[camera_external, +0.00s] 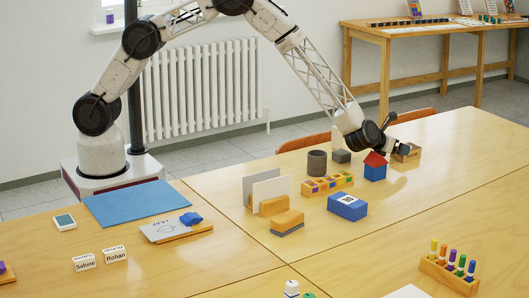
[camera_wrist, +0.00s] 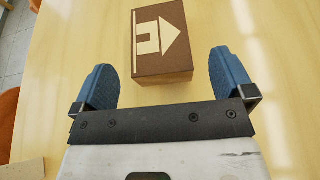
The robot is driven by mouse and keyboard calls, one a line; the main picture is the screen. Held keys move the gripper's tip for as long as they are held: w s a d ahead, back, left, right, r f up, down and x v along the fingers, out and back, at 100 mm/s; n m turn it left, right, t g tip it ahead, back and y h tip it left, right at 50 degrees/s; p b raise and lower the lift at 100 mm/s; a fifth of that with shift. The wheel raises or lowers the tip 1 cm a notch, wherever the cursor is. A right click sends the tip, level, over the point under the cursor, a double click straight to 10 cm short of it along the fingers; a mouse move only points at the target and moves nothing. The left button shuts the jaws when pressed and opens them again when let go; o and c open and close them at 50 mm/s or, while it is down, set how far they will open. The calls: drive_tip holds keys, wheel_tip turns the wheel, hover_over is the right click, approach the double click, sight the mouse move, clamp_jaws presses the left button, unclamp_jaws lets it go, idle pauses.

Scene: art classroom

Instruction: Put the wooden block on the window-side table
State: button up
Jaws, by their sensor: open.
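A brown wooden block (camera_wrist: 160,60) with a pale arrow mark on top lies on the light wooden table in the wrist view. In the outside view the block (camera_external: 408,153) sits at the far right of the group of objects, partly behind my gripper. My gripper (camera_external: 392,149) is open and low beside it. In the wrist view my gripper's (camera_wrist: 161,65) two blue fingers stand apart, one on each side of the block's near end, with gaps on both sides. A separate wooden table (camera_external: 400,33) stands along the back wall; no window shows beside it.
A blue block with a red roof (camera_external: 375,168) stands just left of my gripper. A dark cylinder (camera_external: 316,162), a colourful tray (camera_external: 327,184) and a blue box (camera_external: 347,207) are farther left. Orange chairs (camera_external: 413,116) stand behind the table. The table right of the block is clear.

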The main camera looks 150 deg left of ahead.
idle(0.3)
drive_tip(key=shift+x, duration=2.6)
drive_tip(key=shift+c, duration=0.3)
drive_tip(key=c, duration=1)
drive_tip(key=shift+r, duration=0.25)
drive_tip(key=shift+c, duration=0.2)
drive_tip(key=shift+r, duration=1.5)
drive_tip(key=s+d, duration=0.3)
drive_tip(key=d, duration=0.1)
drive_tip(key=s+d+r, duration=0.1)
drive_tip(key=s+d, duration=0.2)
drive_tip(key=d, duration=0.2)
drive_tip(key=s+d, duration=0.3)
drive_tip(key=d, duration=0.1)
drive_tip(key=shift+s+d+r, duration=0.1)
drive_tip(key=shift+d+r, duration=0.05)
drive_tip(key=shift+r, duration=0.15)
